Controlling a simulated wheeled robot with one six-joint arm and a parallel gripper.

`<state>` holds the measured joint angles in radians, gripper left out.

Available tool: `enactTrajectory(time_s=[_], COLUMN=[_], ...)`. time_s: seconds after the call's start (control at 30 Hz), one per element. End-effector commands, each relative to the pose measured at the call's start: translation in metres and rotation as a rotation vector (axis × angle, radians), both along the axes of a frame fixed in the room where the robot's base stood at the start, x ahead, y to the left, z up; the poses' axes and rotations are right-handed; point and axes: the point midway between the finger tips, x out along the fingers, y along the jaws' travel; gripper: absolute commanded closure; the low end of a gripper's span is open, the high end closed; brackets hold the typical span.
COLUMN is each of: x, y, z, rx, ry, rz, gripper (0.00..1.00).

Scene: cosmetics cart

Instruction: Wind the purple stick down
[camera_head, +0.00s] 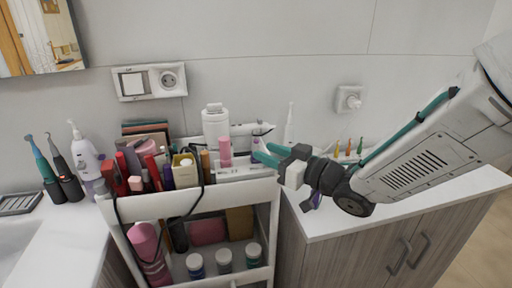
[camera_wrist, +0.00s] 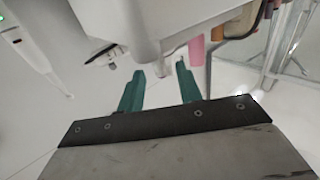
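A small purple item (camera_head: 257,145), likely the purple stick, stands at the right end of the cart's top, just behind my gripper's fingertips. Its lower part is hidden, and I cannot tell how far it is wound up. My gripper (camera_head: 264,153) reaches in from the right over the cart's right end. In the wrist view its two teal fingers (camera_wrist: 158,84) are apart, with nothing clearly seen between them. I cannot make out the purple item in the wrist view.
The white cart (camera_head: 160,205) is crowded with cosmetics. A pink bottle (camera_head: 225,152) and a white bottle (camera_head: 216,125) stand left of my gripper. Small coloured-tip items (camera_head: 348,148) stand on the right counter (camera_head: 420,205). The wall is close behind.

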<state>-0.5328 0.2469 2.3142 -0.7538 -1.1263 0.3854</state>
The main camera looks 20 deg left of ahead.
Motion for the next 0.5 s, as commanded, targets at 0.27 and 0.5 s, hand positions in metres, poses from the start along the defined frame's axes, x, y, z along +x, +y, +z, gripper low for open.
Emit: enactTrajectory(time_s=[0.27,0.5], x=[0.014,0.017], y=[0.036,0.042], z=[0.0,0.0], rx=[-0.001,-0.002], ry=[0.0,0.001], rz=[-0.001,-0.003], gripper=[0.65,0.65])
